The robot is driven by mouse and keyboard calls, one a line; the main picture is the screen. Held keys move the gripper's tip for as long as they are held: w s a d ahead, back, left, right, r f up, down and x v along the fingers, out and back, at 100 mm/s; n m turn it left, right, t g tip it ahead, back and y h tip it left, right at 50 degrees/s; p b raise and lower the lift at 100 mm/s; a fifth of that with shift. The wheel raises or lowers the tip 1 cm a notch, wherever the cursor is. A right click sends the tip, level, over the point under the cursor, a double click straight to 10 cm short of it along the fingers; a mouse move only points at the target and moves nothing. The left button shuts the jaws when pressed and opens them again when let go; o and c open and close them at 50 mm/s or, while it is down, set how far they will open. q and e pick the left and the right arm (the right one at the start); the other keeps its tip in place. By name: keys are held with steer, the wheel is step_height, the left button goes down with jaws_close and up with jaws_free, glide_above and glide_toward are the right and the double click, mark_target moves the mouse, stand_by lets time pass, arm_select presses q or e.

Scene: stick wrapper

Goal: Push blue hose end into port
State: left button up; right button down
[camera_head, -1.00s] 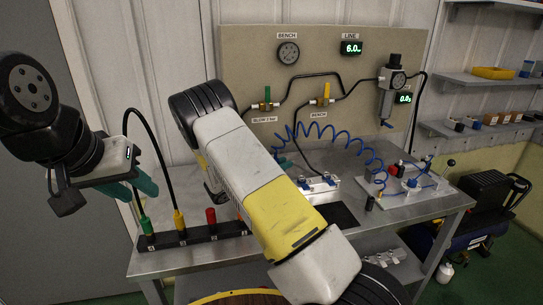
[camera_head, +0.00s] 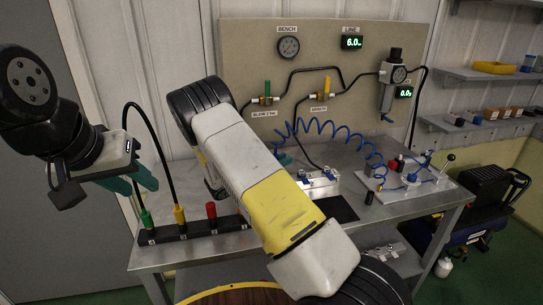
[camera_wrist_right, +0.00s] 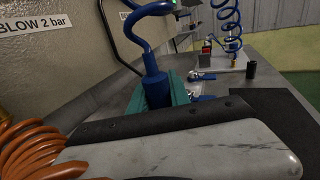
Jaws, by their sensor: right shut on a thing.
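The blue coiled hose (camera_head: 338,136) hangs in loops over the bench and runs to the board at the right. In the right wrist view, the blue hose end (camera_wrist_right: 156,88) stands upright between the teal fingers of my right gripper (camera_wrist_right: 160,100), which is shut on it. In the head view, my right arm mostly hides this gripper; a little teal (camera_head: 284,158) shows beside the arm. A white block with blue fittings (camera_head: 318,180) sits on the bench just right of my right arm. I cannot tell which opening is the port. My left gripper (camera_head: 136,182) is open and empty, left of the bench.
A black rack (camera_head: 196,229) with green, yellow and red connectors stands at the bench's front left. A white board (camera_head: 412,186) with fittings lies at the right. An orange coil (camera_wrist_right: 32,150) shows at the wrist view's left. The panel (camera_head: 232,60) rises behind.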

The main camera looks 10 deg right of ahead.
steer(key=shift+f, duration=1.5)
stand_by(0.4)
steer(key=c, duration=1.1)
jaws_free()
steer(key=shift+c, duration=0.2)
